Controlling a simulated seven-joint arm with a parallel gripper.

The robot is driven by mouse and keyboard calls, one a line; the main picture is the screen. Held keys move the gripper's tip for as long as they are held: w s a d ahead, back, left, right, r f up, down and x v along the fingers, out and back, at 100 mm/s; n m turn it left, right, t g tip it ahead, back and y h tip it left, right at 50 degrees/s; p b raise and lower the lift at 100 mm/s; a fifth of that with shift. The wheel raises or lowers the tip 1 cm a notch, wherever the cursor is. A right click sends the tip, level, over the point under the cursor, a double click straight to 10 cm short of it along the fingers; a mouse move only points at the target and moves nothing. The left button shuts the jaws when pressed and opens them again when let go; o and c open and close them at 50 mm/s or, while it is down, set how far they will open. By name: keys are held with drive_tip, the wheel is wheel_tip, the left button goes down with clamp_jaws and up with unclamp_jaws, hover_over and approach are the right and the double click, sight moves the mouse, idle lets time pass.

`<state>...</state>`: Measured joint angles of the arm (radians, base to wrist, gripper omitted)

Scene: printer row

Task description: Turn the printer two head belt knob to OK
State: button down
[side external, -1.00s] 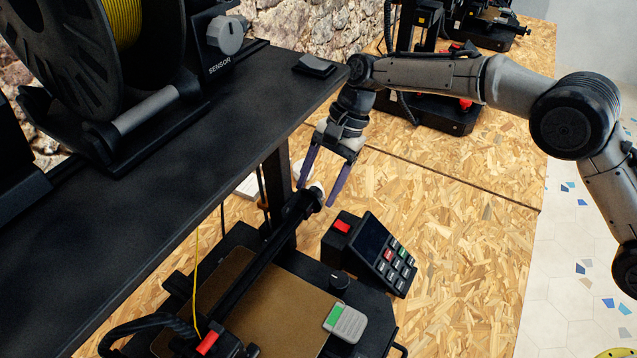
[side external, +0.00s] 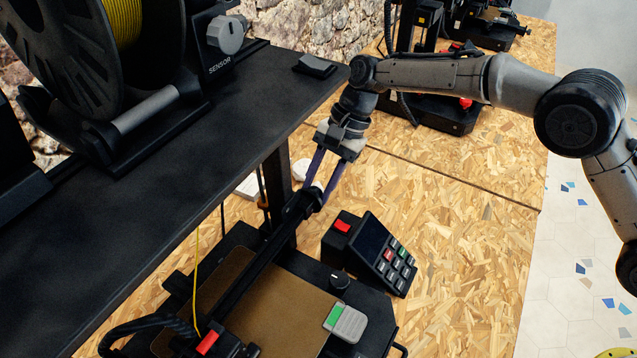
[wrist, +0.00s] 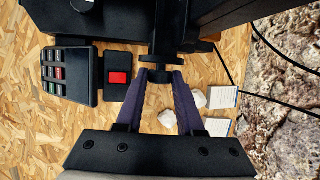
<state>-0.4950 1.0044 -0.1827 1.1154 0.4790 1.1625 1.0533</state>
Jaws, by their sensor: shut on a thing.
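The head belt knob (wrist: 161,76) is a dark knob at the end of the dark gantry beam (side external: 262,255) of the near printer. My gripper (side external: 314,196) is at that beam end, with its two purple fingers shut on the knob from either side. In the wrist view my gripper (wrist: 161,80) points straight at the beam end, one fingertip on each side of the knob. The fingers hide most of the knob in the side view. No OK mark or pointer on it can be read.
A keypad with a screen (side external: 378,250) and a red switch (side external: 342,226) stand right of the beam end. A black shelf (side external: 180,160) bearing a spool overhangs at left. White objects (wrist: 196,98) lie beyond the knob. Bare board (side external: 450,240) is free at right.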

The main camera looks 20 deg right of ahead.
drive_tip(key=shift+d, duration=0.1)
drive_tip(key=shift+s+d+f+n+t+y, duration=0.3)
drive_tip(key=shift+n+t+y, duration=0.4)
drive_tip(key=shift+t+y, duration=1)
drive_tip(key=shift+s+d+f+n+t+y, duration=0.1)
drive_tip(key=shift+f+n+t+y, duration=0.55)
drive_tip(key=shift+y, duration=1.65)
drive_tip(key=shift+s+d+f+n+t+y, duration=0.15)
drive_tip(key=shift+n+t+y, duration=0.6)
drive_tip(key=shift+t+y, duration=1.2)
drive_tip(key=shift+a, duration=0.1)
drive_tip(key=c, duration=0.5)
unclamp_jaws()
drive_tip(key=shift+r, duration=0.1)
drive_tip(key=v, duration=1.4)
drive_tip(key=shift+f, duration=0.2)
